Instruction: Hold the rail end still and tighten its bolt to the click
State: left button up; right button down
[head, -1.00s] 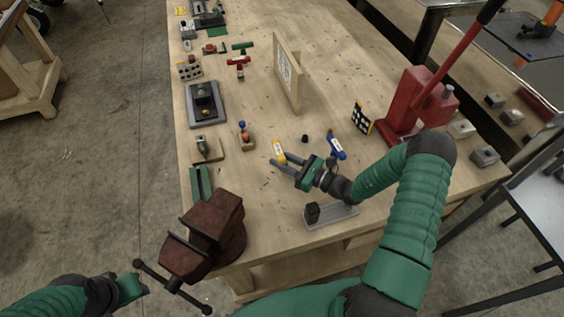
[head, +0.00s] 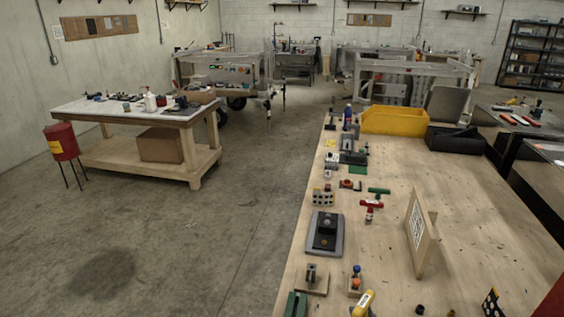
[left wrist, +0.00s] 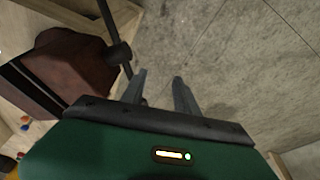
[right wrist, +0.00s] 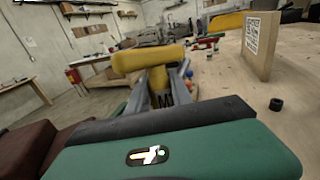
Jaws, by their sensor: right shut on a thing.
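A yellow tool (right wrist: 150,57) with a dark-lettered label is gripped between the fingers of my right gripper (right wrist: 160,82). The tool's yellow end also shows at the bottom edge of the head view (head: 364,302); most of that gripper is out of frame there. My left gripper (left wrist: 160,88) is open and empty over the concrete floor, beside a dark red vise (left wrist: 75,68) and its handle bar (left wrist: 112,35). I cannot pick out the rail end or its bolt with certainty in these views.
The wooden bench holds a black block on a grey plate (head: 325,232), an upright framed board (head: 420,235), red and green T-handled pieces (head: 371,208) and a yellow bin (head: 395,121). Much of the bench's middle is clear. Another table (head: 140,112) stands across the open floor.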

jog(key=shift+s+a+f+m+h, duration=0.6)
jog(key=shift+s+a+f+h, duration=0.25)
jog(key=shift+s+f+h, duration=0.2)
jog(key=shift+r, duration=0.1)
